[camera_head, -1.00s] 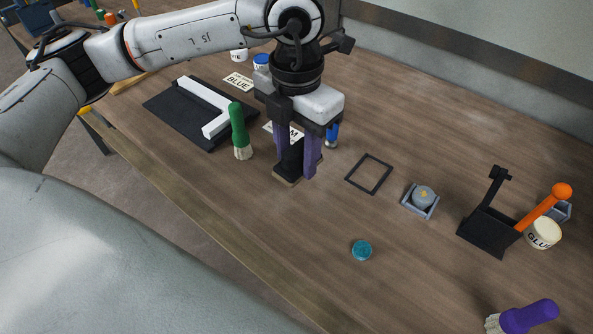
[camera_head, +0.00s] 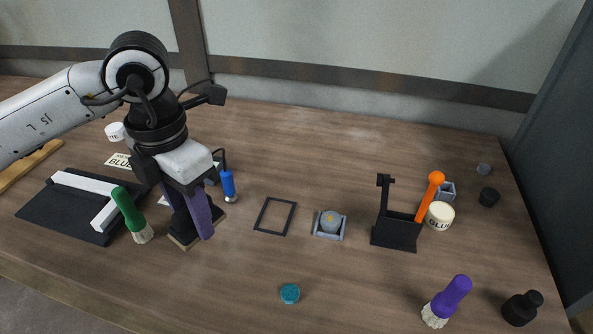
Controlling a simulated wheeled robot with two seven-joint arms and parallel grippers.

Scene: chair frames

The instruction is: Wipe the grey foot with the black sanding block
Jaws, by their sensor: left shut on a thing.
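My left gripper (camera_head: 191,220) has purple fingers pointing down and is shut on the black sanding block (camera_head: 183,229). The block is upright with its tan underside at the tabletop; the fingers partly hide it, and I cannot tell whether it touches the wood. The grey foot (camera_head: 331,221) appears to be the rounded grey piece with a small yellow-orange mark on top. It sits in a shallow grey square holder (camera_head: 328,236), right of the gripper and apart from it. My right gripper is not in view.
A thin black frame (camera_head: 259,217) lies between gripper and holder. A green brush (camera_head: 127,209) stands close left. A blue-handled tool (camera_head: 228,185) is behind. Right are a black stand (camera_head: 396,236), glue pot (camera_head: 440,216) and purple brush (camera_head: 451,297). A teal cap (camera_head: 290,293) lies in front.

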